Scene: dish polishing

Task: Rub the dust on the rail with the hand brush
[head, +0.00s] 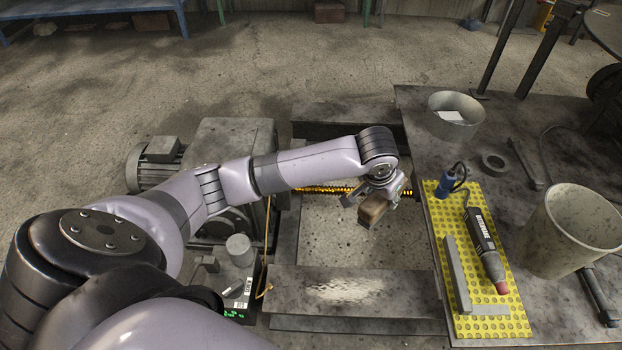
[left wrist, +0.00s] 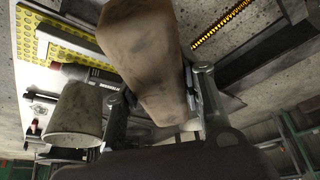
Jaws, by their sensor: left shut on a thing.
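My left gripper (head: 378,193) is shut on the hand brush (head: 373,210), a worn brown wooden block. It holds the brush over the opening in the metal frame, behind and to the right of the pale dust patch. In the left wrist view the brush (left wrist: 145,55) fills the upper middle, between the fingers of my left gripper (left wrist: 157,95). Its bristles cannot be made out. The rail (head: 300,283) is a flat grey metal bar along the near side of the frame. The dust (head: 345,290) is a pale, speckled patch on it. The brush is apart from the dust.
A yellow dotted mat (head: 435,215) on the right bench carries a rotary tool (head: 484,243) and a grey angle bar (head: 457,275). A large bucket (head: 570,232) and a smaller pot (head: 455,112) stand nearby. A motor (head: 158,163) is at left.

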